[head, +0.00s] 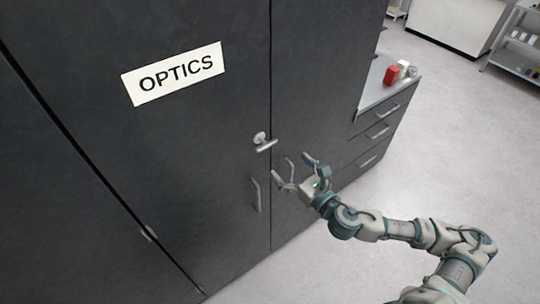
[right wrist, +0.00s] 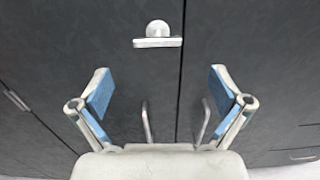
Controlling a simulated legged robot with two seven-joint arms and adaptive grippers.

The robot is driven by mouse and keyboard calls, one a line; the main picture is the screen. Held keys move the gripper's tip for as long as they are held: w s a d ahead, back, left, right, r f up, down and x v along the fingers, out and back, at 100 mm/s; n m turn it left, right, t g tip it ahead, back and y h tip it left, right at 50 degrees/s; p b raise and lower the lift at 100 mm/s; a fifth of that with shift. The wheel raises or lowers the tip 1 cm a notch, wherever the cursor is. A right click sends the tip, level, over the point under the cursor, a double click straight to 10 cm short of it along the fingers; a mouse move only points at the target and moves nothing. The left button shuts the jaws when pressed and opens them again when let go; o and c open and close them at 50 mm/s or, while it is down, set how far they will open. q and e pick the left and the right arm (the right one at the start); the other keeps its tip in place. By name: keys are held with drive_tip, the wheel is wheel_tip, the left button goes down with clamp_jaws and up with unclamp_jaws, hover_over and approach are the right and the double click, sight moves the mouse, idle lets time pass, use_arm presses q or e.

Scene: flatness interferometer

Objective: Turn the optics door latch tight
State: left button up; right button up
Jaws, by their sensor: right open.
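The optics door (head: 190,130) is a dark cabinet door with a white OPTICS sign (head: 174,74); it looks shut. Its latch (head: 265,144) is a small silver lever on a round boss near the door's right edge. In the right wrist view the latch (right wrist: 158,36) lies roughly level, top middle, beyond the fingers. My right gripper (head: 294,172) is open and empty, to the right of and a little below the latch in the head view, apart from it. In the right wrist view its blue-padded fingers (right wrist: 160,90) are spread wide. My left gripper is not in view.
Two upright bar handles, one on the optics door (head: 256,194) and one on the neighbouring door (head: 290,168), sit below the latch, close to my right gripper. A drawer counter (head: 386,92) with a red object (head: 391,75) stands right. The floor (head: 440,150) there is clear.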

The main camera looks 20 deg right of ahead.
sight(268, 145)
drive_tip(key=p+x, duration=0.1)
drive_tip(key=x, duration=0.7)
drive_tip(key=shift+w+a, duration=0.1)
drive_tip(key=shift+a, duration=0.2)
drive_tip(key=shift+w+a, duration=0.35)
drive_tip(key=shift+d+f, duration=0.1)
drive_tip(key=shift+d, duration=0.35)
drive_tip(key=c, duration=1.1)
drive_tip(key=shift+a, duration=0.15)
